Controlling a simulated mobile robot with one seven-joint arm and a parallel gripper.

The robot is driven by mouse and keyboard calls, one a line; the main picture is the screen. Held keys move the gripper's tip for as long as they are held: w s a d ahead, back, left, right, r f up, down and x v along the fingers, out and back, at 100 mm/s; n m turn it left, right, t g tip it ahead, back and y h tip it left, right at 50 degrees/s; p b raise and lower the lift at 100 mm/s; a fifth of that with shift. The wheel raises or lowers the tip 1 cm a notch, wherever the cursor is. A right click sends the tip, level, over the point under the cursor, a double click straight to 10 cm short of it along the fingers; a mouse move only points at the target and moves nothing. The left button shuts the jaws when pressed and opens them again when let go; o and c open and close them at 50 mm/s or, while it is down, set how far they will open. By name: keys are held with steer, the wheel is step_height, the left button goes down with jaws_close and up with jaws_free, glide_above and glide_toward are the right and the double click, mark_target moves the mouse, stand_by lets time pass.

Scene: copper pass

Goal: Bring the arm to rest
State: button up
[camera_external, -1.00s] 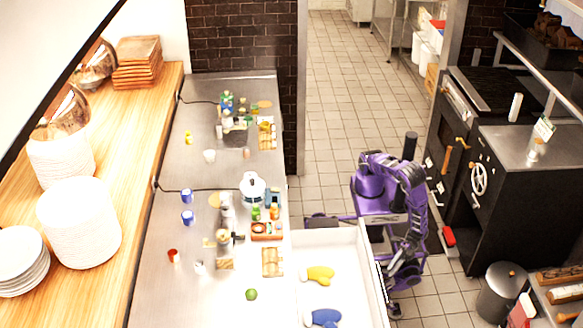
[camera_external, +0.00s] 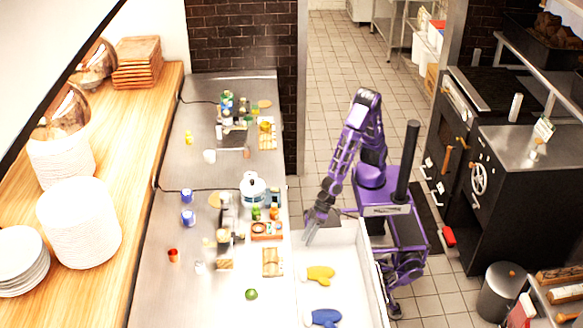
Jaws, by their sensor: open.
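My purple arm reaches out to the left from my base, bent high at the elbow and angled down. My gripper (camera_external: 308,238) hangs over the far end of the white sink basin (camera_external: 345,262). It is open, and I see nothing between its fingers. It is to the right of the small orange tray and above the yellow mitt.
A yellow mitt (camera_external: 318,275) and a blue mitt (camera_external: 322,318) lie in the basin. The steel counter (camera_external: 180,230) holds an orange tray (camera_external: 266,231), a white kettle (camera_external: 253,188), blue cups (camera_external: 187,217) and a green lime (camera_external: 251,294). A black oven (camera_external: 490,190) stands right.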

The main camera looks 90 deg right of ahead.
steer(key=s+d+r+m+g+h+p, duration=0.1)
steer(key=d+r+m+g+h, duration=0.15)
steer(key=d+m, duration=0.95)
steer(key=s+d+r+m+g+h+p, duration=0.1)
steer(key=d+r+m+g+h, duration=0.15)
steer(key=d, duration=1.95)
steer(key=s+d+f+m+h+b, duration=0.1)
steer(key=s+d, duration=0.2)
steer(key=d, duration=0.3)
steer(key=s+d+f+m+g+h, duration=0.1)
steer(key=s+d+f+m, duration=0.1)
steer(key=d, duration=0.5)
steer(key=s+d+f+m+h+b, duration=0.1)
steer(key=s+d, duration=0.2)
steer(key=d, duration=0.3)
steer(key=w+a+r+n+t+y, duration=0.1)
steer(key=a+r+n+t+y, duration=0.2)
steer(key=a+r+n, duration=1.3)
step_height(320, 180, up, 3)
steer(key=t, duration=0.3)
steer(key=shift+w+a+f+n, duration=0.15)
steer(key=shift+f+n, duration=0.05)
steer(key=shift+n, duration=0.15)
